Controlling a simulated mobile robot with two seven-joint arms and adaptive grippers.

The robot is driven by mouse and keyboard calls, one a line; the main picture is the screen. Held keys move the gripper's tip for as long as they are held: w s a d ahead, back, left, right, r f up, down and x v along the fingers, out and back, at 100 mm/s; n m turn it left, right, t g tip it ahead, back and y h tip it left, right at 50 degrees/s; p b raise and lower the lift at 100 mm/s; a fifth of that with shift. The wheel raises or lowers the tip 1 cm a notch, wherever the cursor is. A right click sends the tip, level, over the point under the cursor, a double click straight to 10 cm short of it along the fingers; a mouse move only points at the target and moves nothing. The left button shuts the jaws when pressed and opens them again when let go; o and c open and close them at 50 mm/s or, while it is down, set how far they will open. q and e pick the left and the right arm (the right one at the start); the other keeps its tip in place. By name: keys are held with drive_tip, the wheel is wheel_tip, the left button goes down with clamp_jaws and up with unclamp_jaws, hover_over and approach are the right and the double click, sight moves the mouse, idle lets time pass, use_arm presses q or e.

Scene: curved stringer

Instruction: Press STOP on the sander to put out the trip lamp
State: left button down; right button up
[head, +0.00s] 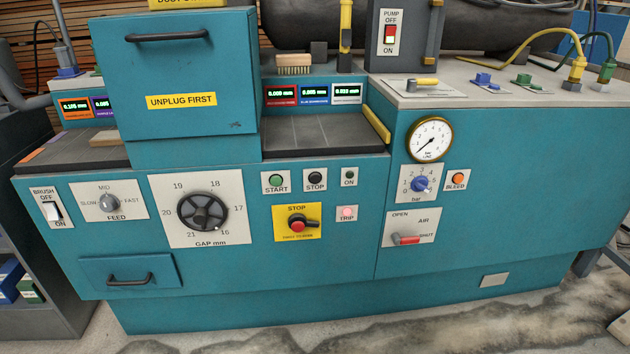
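The teal sander fills the middle of the head view. Its black STOP button (315,177) sits on a white plate in the upper row of the front panel, between the green START button (276,180) and the dark green ON lamp (349,175). The TRIP lamp (347,212) is below the ON lamp and looks bright pink, as if lit. A separate red mushroom knob (296,224) marked STOP sits on a yellow plate to the left of the TRIP lamp. Neither of my grippers is in view.
A black GAP handwheel (202,211) is left of the buttons. The FEED knob (109,202) and BRUSH switch (53,210) are further left. A gauge (430,139), blue bar knob (421,184) and red AIR lever (406,240) are to the right. The floor in front looks clear.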

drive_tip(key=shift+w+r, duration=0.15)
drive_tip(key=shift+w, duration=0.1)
